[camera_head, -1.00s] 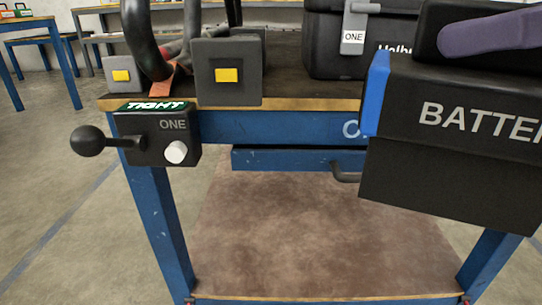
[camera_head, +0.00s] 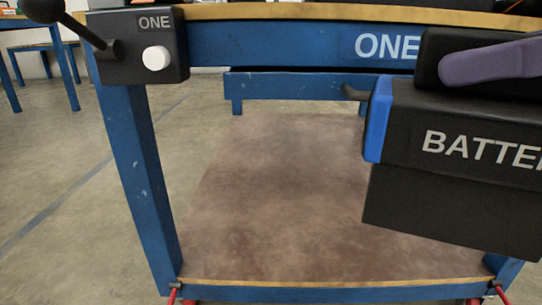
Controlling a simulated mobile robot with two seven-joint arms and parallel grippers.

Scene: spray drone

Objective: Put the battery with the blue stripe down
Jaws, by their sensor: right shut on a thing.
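The black battery with the blue stripe (camera_head: 455,170) hangs at the right of the view, large and close, lettered "BATTE" before the picture edge cuts it off. Its blue stripe (camera_head: 378,120) is on its left edge. My right gripper (camera_head: 490,63), seen as a purple-grey finger at the top right, is shut on the battery at its top; the rest of the gripper is out of the picture. The battery hides part of the bench behind it. My left gripper is not in view.
A blue workbench marked "ONE" (camera_head: 270,42) stands ahead, with a bare brown lower shelf (camera_head: 310,200). A black control box (camera_head: 140,45) with a white knob and a lever sits at its left corner. Another blue table (camera_head: 65,60) is at the far left.

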